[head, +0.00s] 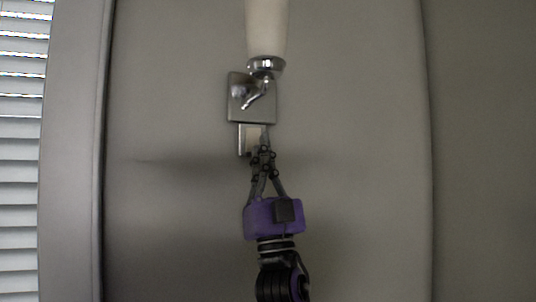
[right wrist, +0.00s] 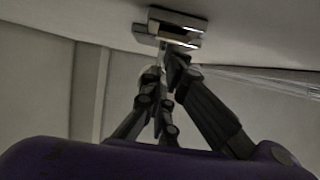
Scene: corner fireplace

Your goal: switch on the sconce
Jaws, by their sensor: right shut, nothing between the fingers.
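The sconce is on the wall in the head view, with a white shade (head: 266,28), a chrome cup, and a square chrome backplate (head: 238,108). The shade shows no clear glow. Just under the backplate is a small chrome-edged switch box with a pale face (head: 242,142). My right gripper (head: 265,148) comes up from below, shut and empty, its fingertips overlapping the right side of the box. The right wrist view shows the gripper (right wrist: 170,62) just under the chrome fixture (right wrist: 178,20). I cannot tell whether the tips touch it. My left gripper is out of view.
A window with white slatted blinds (head: 20,150) is at the far left, with a pale frame (head: 72,150) beside it. The grey wall (head: 360,150) around the sconce is bare on both sides.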

